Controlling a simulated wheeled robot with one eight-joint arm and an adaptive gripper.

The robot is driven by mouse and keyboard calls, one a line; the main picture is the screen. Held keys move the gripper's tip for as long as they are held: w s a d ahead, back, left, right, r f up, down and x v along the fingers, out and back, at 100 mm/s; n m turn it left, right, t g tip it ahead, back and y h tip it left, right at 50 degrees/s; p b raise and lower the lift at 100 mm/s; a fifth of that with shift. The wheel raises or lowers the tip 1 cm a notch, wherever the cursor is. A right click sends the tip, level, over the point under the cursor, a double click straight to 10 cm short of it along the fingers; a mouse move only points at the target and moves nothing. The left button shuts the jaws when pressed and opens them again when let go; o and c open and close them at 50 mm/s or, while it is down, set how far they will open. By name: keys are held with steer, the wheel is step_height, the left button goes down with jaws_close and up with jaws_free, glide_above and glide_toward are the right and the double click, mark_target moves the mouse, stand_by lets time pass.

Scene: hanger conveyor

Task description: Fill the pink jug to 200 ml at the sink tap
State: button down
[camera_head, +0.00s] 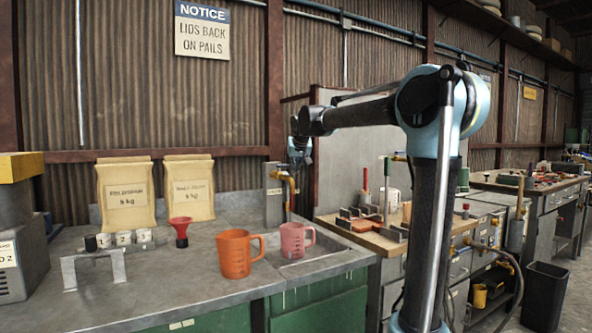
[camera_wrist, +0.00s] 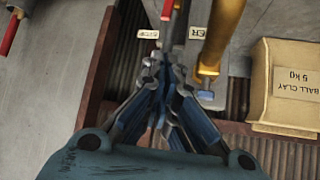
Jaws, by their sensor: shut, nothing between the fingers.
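The pink jug (camera_head: 296,241) stands upright at the sink, right of the orange jug (camera_head: 236,256). Its inside and any water level are not readable. The brass sink tap (camera_head: 287,184) rises behind the pink jug, on a grey upright. In the wrist view the brass tap pipe (camera_wrist: 221,35) is right of my fingers. My gripper (camera_head: 300,155) is up beside the top of the tap, well above the jug. In the wrist view my gripper (camera_wrist: 165,72) is shut and empty, with its fingertips near small labels. Whether it touches the tap is unclear.
Two clay bags (camera_head: 126,195) stand at the back of the counter. A red funnel (camera_head: 181,230) and a metal stand (camera_head: 92,266) are left of the jugs. A wooden-topped bench (camera_head: 375,238) with tools lies to the right.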

steer(key=s+d+r, duration=0.6)
steer(key=s, duration=0.3)
steer(key=s+d+f+m+g+h, duration=0.1)
steer(key=s+d+f+g, duration=0.1)
steer(key=s+d+f, duration=0.7)
steer(key=s+d+f+g+h, duration=0.1)
steer(key=s+d+f, duration=0.5)
steer(key=s+f, duration=0.4)
steer(key=s+d+f+g, duration=0.2)
steer(key=s+d+f, duration=0.1)
steer(key=s+f, duration=0.7)
steer(key=s+d+f+m+g, duration=0.1)
steer(key=s+d+f+g, duration=0.1)
steer(key=s+f, duration=0.8)
step_height(320, 180, down, 5)
steer(key=shift+s+d+f, duration=0.1)
steer(key=shift+s+d, duration=0.15)
steer(key=shift+d, duration=0.5)
